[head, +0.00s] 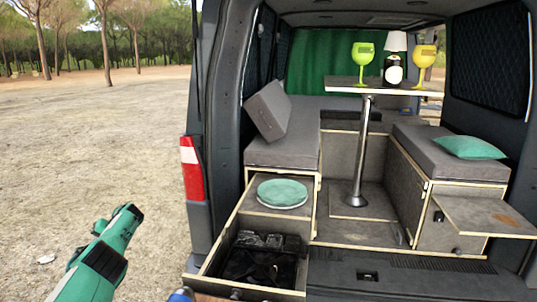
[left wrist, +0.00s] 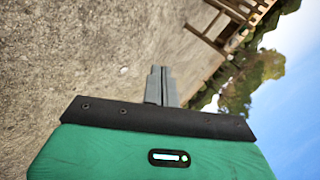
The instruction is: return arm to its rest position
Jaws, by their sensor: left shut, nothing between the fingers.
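My left arm (head: 100,255), green and white with dark parts, is at the lower left of the head view. It is over the sandy ground, outside the van and apart from it. In the left wrist view my left gripper (left wrist: 160,72) shows its grey fingers together, with nothing between them. Behind the fingers is only bare ground and background. My right gripper is in neither view.
The open van has a pulled-out drawer (head: 224,270) with dark contents. A green round plate (head: 282,192) lies above it. The table (head: 385,86) bears two goblets, a bottle and a lamp. A wooden structure (left wrist: 215,40) shows in the wrist view.

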